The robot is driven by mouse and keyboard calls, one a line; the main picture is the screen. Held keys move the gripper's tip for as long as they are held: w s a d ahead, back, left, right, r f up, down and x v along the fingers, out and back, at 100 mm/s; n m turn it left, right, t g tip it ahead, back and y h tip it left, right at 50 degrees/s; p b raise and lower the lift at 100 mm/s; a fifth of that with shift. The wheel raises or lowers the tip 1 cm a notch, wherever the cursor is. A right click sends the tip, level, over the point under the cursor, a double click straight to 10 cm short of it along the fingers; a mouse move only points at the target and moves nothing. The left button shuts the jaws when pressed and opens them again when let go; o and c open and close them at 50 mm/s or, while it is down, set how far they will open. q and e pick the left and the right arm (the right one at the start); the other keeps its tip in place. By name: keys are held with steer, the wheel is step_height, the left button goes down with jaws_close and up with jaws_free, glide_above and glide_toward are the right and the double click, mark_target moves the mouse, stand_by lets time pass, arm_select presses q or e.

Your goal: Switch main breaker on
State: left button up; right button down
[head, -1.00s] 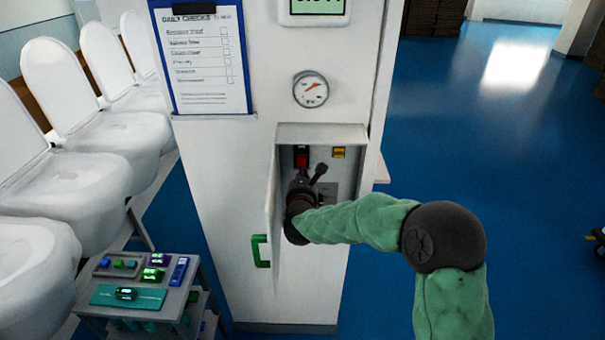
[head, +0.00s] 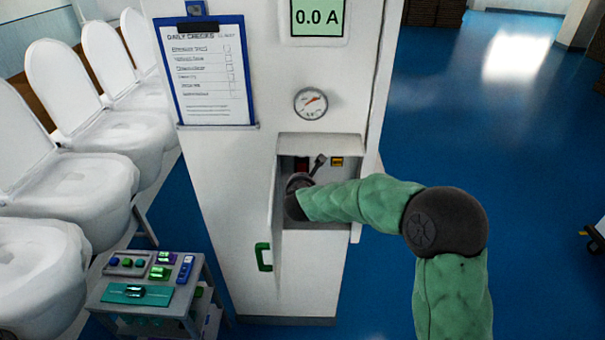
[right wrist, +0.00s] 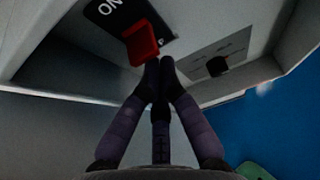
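The main breaker's red switch (head: 301,162) is inside the open recess of the white cabinet (head: 235,200), partly hidden by my right gripper. In the right wrist view the red lever (right wrist: 142,42) stands out from a black plate marked "ON". My right gripper (head: 309,170) is inside the recess, just below the lever. Its fingertips (right wrist: 160,65) are together with nothing between them. They are at the lever's lower edge; I cannot tell whether they touch it. The display (head: 318,17) reads 0.0 A. My left gripper is not in view.
The recess door (head: 275,215) with a green handle (head: 263,257) hangs open on the left. A gauge (head: 311,103) and a clipboard (head: 205,70) are above. A small cart (head: 130,310) and toilets (head: 105,130) stand left.

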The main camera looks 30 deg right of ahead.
steer(key=shift+r+g+p, duration=0.2)
steer(key=shift+g+p, duration=0.3)
steer(key=shift+p, duration=0.1)
steer(key=shift+r, duration=0.1)
steer(key=shift+r+p, duration=0.5)
steer(key=shift+r, duration=0.25)
